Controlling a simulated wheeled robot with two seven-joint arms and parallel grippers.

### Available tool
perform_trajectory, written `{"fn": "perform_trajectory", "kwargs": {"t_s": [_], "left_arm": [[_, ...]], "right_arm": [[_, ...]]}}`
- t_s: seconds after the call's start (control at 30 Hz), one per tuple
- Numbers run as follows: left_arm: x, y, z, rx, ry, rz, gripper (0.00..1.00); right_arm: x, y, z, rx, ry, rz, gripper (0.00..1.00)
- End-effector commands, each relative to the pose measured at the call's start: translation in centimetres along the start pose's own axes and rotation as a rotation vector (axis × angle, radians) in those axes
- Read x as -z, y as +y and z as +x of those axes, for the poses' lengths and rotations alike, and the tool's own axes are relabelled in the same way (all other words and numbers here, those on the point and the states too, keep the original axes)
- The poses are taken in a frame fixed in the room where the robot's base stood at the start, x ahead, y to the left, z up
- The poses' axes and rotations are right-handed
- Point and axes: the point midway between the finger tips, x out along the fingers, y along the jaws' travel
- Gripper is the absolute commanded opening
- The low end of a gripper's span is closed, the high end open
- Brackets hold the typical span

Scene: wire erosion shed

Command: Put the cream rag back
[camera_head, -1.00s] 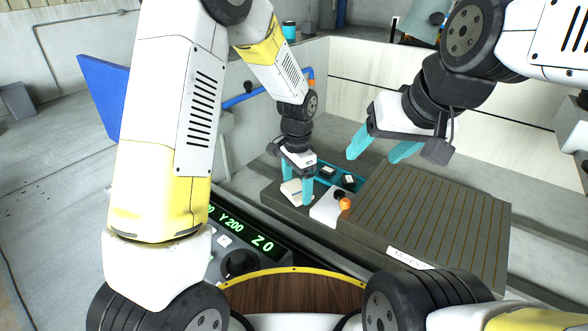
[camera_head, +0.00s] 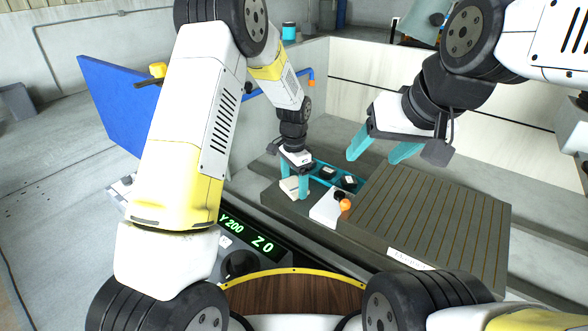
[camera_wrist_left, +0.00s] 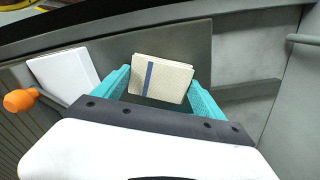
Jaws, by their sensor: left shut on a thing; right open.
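The cream rag (camera_wrist_left: 160,78) is a folded cream pad with a blue stripe. In the left wrist view it sits between the teal fingers of my left gripper (camera_wrist_left: 162,90), over a dark grey surface. In the head view the rag (camera_head: 290,187) shows pale between the fingers of my left gripper (camera_head: 295,183), which is shut on it at the left end of the grey bed. I cannot tell whether the rag touches the surface below. My right gripper (camera_head: 381,150) is open and empty above the back of the grooved plate.
A white block (camera_head: 327,208) with an orange knob (camera_head: 345,204) stands just right of the rag. A teal tray (camera_head: 360,187) with small items lies behind it. The grooved plate (camera_head: 430,220) to the right is mostly bare. A control panel (camera_head: 240,262) with a green readout is in front.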

Motion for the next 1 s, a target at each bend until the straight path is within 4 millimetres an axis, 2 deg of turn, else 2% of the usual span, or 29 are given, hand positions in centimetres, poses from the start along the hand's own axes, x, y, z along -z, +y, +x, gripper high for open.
{"fn": "perform_trajectory", "kwargs": {"t_s": [0.07, 0.1, 0.2, 0.43, 0.57, 1.0], "left_arm": [[0.0, 0.0, 0.3, -0.001, -0.001, 0.000, 0.43], [0.0, 0.0, 0.3, -0.001, -0.001, 0.000, 0.85], [0.0, 0.0, 0.3, -0.001, -0.001, 0.000, 1.00], [0.0, 0.0, 0.2, 0.000, 0.000, 0.000, 1.00], [0.1, 0.0, -0.8, 0.001, 0.002, 0.000, 1.00], [0.0, 0.0, -9.6, 0.002, 0.002, 0.000, 1.00]], "right_arm": [[0.0, 0.0, 0.0, 0.000, 0.000, 0.000, 0.63], [0.0, 0.0, 0.0, 0.000, 0.000, 0.000, 0.63], [0.0, 0.0, 0.0, 0.000, 0.000, 0.000, 0.63], [0.0, 0.0, 0.0, 0.000, 0.000, 0.000, 0.63], [0.0, 0.0, 0.0, 0.000, 0.000, 0.000, 0.63], [0.0, 0.0, 0.0, 0.000, 0.000, 0.000, 0.63]]}}
